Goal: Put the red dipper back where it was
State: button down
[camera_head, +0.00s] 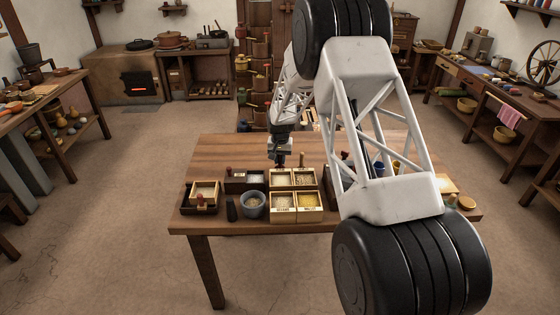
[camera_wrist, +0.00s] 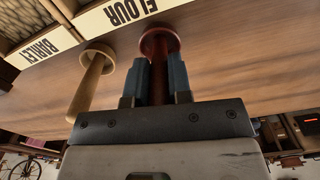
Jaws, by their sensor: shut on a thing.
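The red dipper (camera_wrist: 159,40) is between the two dark fingers of my gripper (camera_wrist: 159,72) in the wrist view, its round red end standing out past the fingertips. A pale wooden dipper (camera_wrist: 92,85) is beside it on the left, apart from the fingers. It also shows in the head view (camera_head: 301,160). In the head view my gripper (camera_head: 280,163) is over the table just behind the divided grain box (camera_head: 296,215). The held dipper is not clear there. Labels reading FLOUR (camera_wrist: 128,10) and BARLEY (camera_wrist: 47,48) show in the wrist view.
A wooden table (camera_head: 230,150) carries a blue-grey bowl (camera_head: 254,205), a dark tray (camera_head: 198,208) with a lighter box and a dark box (camera_head: 240,180) at the left. My arm hides much of the table's right side. The table's back left is clear.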

jog(key=shift+f, duration=0.25)
jog(key=shift+f, duration=0.1)
jog(key=c, duration=1)
grip_release()
jog(key=shift+c, duration=0.2)
notch_tip(320, 180, up, 12)
jog(key=shift+r, duration=0.1)
dwell(0.3)
